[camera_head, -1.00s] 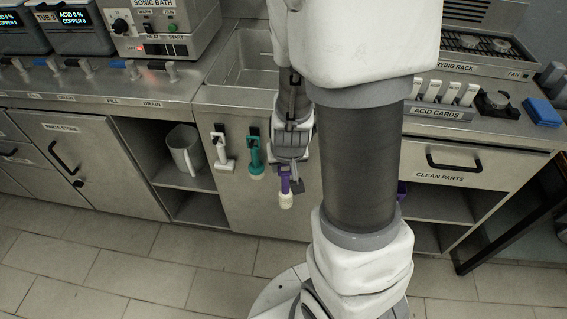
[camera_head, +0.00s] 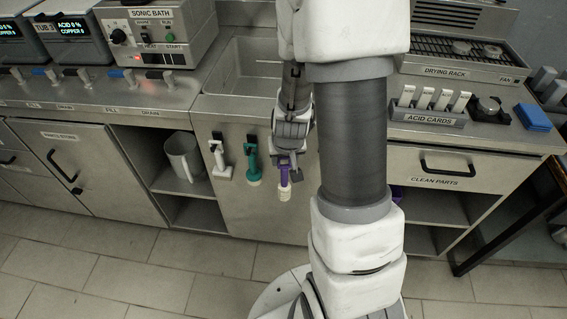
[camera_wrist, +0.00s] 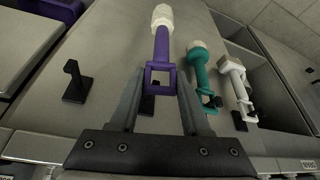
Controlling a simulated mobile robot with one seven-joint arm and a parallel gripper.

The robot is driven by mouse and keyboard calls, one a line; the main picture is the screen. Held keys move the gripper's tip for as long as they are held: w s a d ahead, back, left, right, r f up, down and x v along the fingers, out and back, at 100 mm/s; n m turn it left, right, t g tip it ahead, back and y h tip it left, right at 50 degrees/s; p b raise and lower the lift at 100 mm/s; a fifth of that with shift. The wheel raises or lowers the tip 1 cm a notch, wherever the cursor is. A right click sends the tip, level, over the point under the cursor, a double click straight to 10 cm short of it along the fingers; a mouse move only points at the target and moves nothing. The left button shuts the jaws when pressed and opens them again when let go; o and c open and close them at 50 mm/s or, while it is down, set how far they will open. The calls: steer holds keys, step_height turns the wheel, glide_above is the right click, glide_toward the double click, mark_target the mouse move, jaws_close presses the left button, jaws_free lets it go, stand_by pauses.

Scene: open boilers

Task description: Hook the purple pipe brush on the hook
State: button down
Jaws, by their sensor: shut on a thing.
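The purple pipe brush (camera_head: 284,179) hangs from my gripper (camera_head: 287,160) in front of the cabinet panel, its cream bristle end down. In the wrist view my gripper (camera_wrist: 160,85) is shut on the square loop of the purple brush (camera_wrist: 162,45). A dark hook (camera_wrist: 148,103) shows between the fingers, behind the loop. Whether the loop is around it or only in front, I cannot tell. Another dark hook (camera_wrist: 75,85) is bare at the left of the wrist view. My gripper hides the hook area in the head view.
A teal brush (camera_head: 253,165) and a white brush (camera_head: 218,158) hang on hooks to the left, the teal one close beside. A pale jug (camera_head: 183,155) stands on the open shelf. The sink (camera_head: 235,75) and counter edge lie above.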

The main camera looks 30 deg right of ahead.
steer(key=shift+w+d+f, duration=0.1)
steer(key=shift+w+d, duration=0.35)
steer(key=shift+w, duration=0.2)
steer(key=shift+w+d, duration=0.45)
steer(key=shift+w, duration=0.2)
steer(key=shift+w+d+f+b, duration=0.25)
steer(key=shift+w+f+b, duration=0.2)
steer(key=shift+b, duration=0.15)
steer(key=shift+w+d+r, duration=0.1)
steer(key=shift+w, duration=0.05)
steer(key=shift+c, duration=1.4)
jaws_free()
